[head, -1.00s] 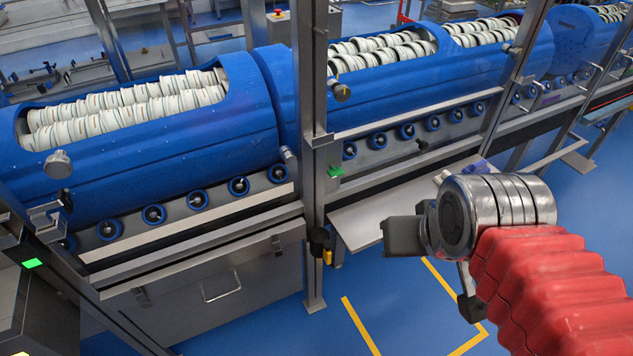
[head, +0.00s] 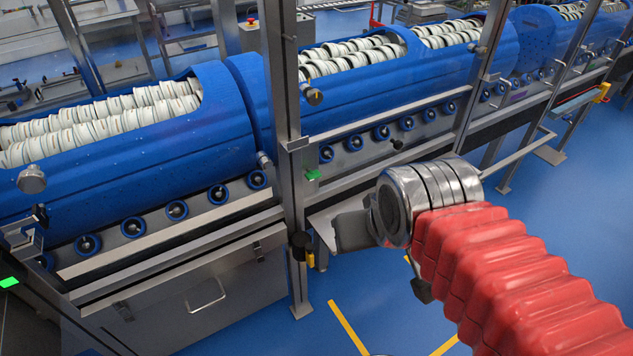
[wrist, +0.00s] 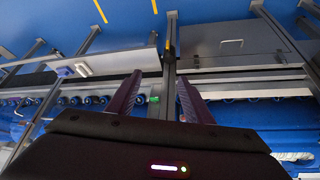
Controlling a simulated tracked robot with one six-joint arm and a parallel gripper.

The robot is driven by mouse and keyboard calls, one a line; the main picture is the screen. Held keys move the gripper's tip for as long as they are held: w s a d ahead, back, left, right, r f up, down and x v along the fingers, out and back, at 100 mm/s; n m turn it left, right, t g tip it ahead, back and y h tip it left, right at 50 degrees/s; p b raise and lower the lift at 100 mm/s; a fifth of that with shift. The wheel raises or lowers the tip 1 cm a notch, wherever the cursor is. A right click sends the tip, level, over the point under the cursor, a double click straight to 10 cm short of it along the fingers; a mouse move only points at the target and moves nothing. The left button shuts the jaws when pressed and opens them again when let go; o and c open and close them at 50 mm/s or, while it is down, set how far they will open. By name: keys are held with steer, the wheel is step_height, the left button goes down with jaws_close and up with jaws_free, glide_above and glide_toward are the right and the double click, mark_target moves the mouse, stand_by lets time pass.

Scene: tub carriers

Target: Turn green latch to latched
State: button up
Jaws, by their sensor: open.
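A small green piece, which looks like the green latch (head: 313,174), sits on the steel upright between two blue drums in the head view. In the wrist view the green latch (wrist: 154,99) shows small, in the gap between the fingers and nearer the left one. My gripper (wrist: 158,78) is open, with its two dark purplish fingers apart and nothing between them touching. In the head view the fingertips cannot be made out; the dark wrist end lies right of and below the latch. The latch's exact position is too small to read.
Another bright green patch (head: 8,281) is at the far left. Steel uprights (head: 283,130) and rails stand close in front of the blue drums (head: 130,165). A steel cabinet (head: 190,295) is below. Blue floor with yellow lines (head: 348,327) is open to the right.

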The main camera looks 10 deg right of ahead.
steer(key=shift+o, duration=0.8)
steer(key=w+d+f+t, duration=0.2)
steer(key=w+d+f, duration=0.1)
steer(key=w, duration=0.5)
steer(key=w+d+f+n+t+h, duration=0.1)
steer(key=w+d+f, duration=0.2)
steer(key=w, duration=0.6)
steer(key=shift+w+d+f+t+h, duration=0.2)
steer(key=shift+w+d+t+h, duration=0.15)
steer(key=shift+d, duration=0.6)
steer(key=n+t+y, duration=0.3)
steer(key=t+y, duration=0.3)
glide_toward(316, 178)
steer(key=s+d+f, duration=0.1)
steer(key=s+d, duration=0.2)
steer(key=shift+s+a+f+t+y, duration=0.15)
steer(key=shift+s+a+t+y, duration=0.05)
steer(key=shift+s+t+y, duration=0.3)
steer(key=shift+s+a+f+t+y, duration=0.15)
steer(key=shift+s+t+y, duration=0.15)
steer(key=shift+s, duration=0.3)
steer(key=shift+w, duration=0.1)
steer(key=x, duration=1.3)
steer(key=shift+w+a, duration=0.15)
steer(key=shift+w, duration=0.2)
